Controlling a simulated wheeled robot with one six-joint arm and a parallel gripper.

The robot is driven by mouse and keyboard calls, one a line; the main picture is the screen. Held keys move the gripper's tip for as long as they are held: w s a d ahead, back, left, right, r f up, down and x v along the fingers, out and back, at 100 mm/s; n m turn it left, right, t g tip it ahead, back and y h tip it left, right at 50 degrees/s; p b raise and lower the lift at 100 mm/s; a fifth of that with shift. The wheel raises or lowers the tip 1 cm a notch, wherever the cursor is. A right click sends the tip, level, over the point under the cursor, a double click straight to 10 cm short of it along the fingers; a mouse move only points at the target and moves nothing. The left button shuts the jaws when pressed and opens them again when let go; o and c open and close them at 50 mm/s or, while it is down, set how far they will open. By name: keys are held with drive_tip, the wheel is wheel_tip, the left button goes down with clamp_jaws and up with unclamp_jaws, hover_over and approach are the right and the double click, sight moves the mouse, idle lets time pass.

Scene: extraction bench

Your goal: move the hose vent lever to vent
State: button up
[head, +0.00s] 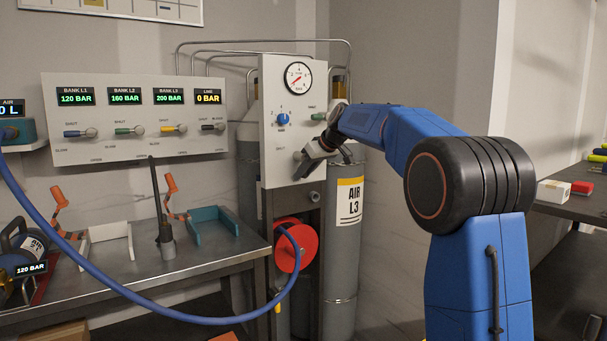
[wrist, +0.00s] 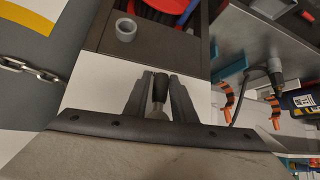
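The grey panel (head: 279,160) with the dial gauge (head: 298,78) stands in front of the cylinders. My gripper (head: 325,163) is at the panel's lower right part in the head view and hides part of it. In the wrist view a lever with a black grip (wrist: 160,86) and a pale hub stands between the two dark fingers of my gripper (wrist: 161,90). Narrow gaps seem to show beside the grip, so the fingers look open around it. I take this as the hose vent lever; its label cannot be read. A green-handled lever (head: 319,117) sits higher on the panel.
A blue knob (head: 283,119) is on the panel. A red hose reel (head: 296,247) with a blue hose (head: 180,319) is below. The bench (head: 215,257) at left holds tools and brackets. Cylinder L3 (head: 346,260) stands close behind my gripper. A chain (wrist: 30,72) hangs nearby.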

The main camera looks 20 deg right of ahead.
drive_tip(key=shift+o, duration=1.2)
drive_tip(key=v, duration=1.7)
drive_tip(key=shift+r, duration=0.15)
drive_tip(key=shift+d, duration=0.15)
drive_tip(key=s+a+f+m+g+h, duration=0.1)
drive_tip(key=s+a+f+m+h, duration=0.1)
drive_tip(key=s+f, duration=1.7)
drive_tip(key=s+a+f+m+g+h, duration=0.2)
drive_tip(key=s+f+m, duration=0.2)
drive_tip(key=s+f, duration=1.6)
drive_tip(key=s, duration=0.8)
drive_tip(key=shift+s+f, duration=0.25)
drive_tip(key=shift+f, duration=0.05)
